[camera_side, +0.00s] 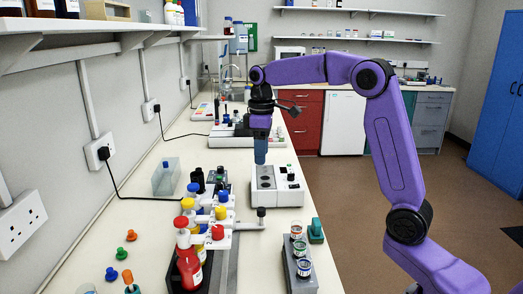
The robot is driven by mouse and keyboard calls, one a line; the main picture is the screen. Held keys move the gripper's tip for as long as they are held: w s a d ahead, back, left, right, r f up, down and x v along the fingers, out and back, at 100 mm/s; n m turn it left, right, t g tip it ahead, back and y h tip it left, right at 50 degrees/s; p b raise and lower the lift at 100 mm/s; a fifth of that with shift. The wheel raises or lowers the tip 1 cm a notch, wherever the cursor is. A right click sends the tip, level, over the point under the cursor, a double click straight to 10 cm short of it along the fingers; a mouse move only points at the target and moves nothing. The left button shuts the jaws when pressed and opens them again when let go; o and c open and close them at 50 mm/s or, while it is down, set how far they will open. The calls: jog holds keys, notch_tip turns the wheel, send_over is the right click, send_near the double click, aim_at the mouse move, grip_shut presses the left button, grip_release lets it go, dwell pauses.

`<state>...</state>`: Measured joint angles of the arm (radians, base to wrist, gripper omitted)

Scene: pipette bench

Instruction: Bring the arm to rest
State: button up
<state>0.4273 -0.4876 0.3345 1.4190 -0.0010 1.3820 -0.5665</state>
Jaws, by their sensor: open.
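My gripper (260,158) is at the end of my purple arm, pointing down over the bench. It hangs just above or behind the white device with dark round wells (277,198); I cannot tell whether it touches it. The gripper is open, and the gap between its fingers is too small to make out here. I see nothing clearly held in it.
The long bench (150,235) carries a rack of red- and yellow-capped bottles (190,262), a clear box (166,178), and a grey block with small jars (299,262). Loose coloured knobs (122,253) lie at front left. Floor right of the bench is open.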

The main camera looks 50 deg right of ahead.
dwell(0.3)
jog(key=s+a+f+n, duration=0.3)
jog(key=s+a, duration=0.8)
jog(key=s, duration=0.4)
jog(key=s+d+f+n, duration=0.1)
jog(key=s+f, duration=0.2)
jog(key=s, duration=0.7)
jog(key=s+d+f+n, duration=0.1)
jog(key=s+f, duration=0.2)
jog(key=s, duration=0.7)
jog(key=shift+d+f, duration=0.25)
jog(key=shift+w, duration=0.1)
dwell(0.5)
